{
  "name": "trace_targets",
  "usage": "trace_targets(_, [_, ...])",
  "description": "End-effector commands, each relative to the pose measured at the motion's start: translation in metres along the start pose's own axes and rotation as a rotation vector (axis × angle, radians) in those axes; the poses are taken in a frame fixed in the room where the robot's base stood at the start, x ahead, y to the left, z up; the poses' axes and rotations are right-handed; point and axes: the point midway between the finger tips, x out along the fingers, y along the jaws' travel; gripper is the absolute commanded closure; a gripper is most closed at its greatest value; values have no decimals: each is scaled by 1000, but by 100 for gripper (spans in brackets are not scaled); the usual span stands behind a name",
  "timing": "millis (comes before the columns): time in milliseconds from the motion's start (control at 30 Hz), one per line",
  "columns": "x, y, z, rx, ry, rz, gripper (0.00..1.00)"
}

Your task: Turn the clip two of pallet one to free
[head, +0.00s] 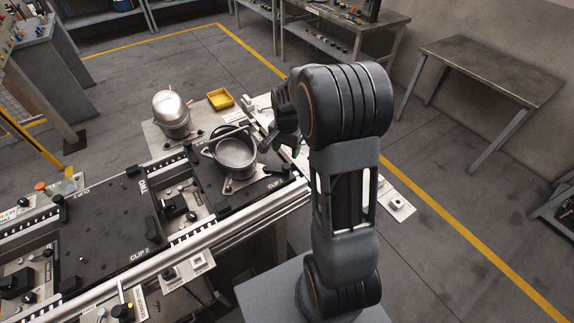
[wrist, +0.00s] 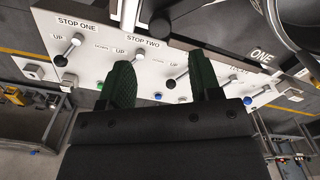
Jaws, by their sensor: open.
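Pallet one, a dark plate lettered ONE (wrist: 225,30), shows at the top of the wrist view. In the head view, the right-hand dark plate (head: 228,202) carries an open metal pot shell (head: 237,153). A small black clip-like part (head: 276,170) sits at this plate's right edge; its setting is too small to read. My gripper (wrist: 163,78) is open and empty, with two dark green fingers above the white lever panel, beside the plate. In the head view, my arm partly hides the gripper and the panel.
The white panel (wrist: 90,60) has several levers, with STOP ONE and STOP TWO marked. Another dark plate (head: 110,235), lettered CLIP 2, lies left on the conveyor. A domed metal shell (head: 171,112) and a yellow tray (head: 220,99) stand behind.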

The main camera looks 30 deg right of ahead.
Motion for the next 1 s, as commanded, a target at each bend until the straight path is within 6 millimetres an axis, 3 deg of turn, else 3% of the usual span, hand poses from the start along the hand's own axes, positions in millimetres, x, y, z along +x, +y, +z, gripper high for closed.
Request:
trace_targets(200, [42,1,0,0,-4,3,42])
trace_targets(500, [80,0,0,-1,-1,1,42])
trace_targets(1000, [89,0,0,-2,1,-1,43])
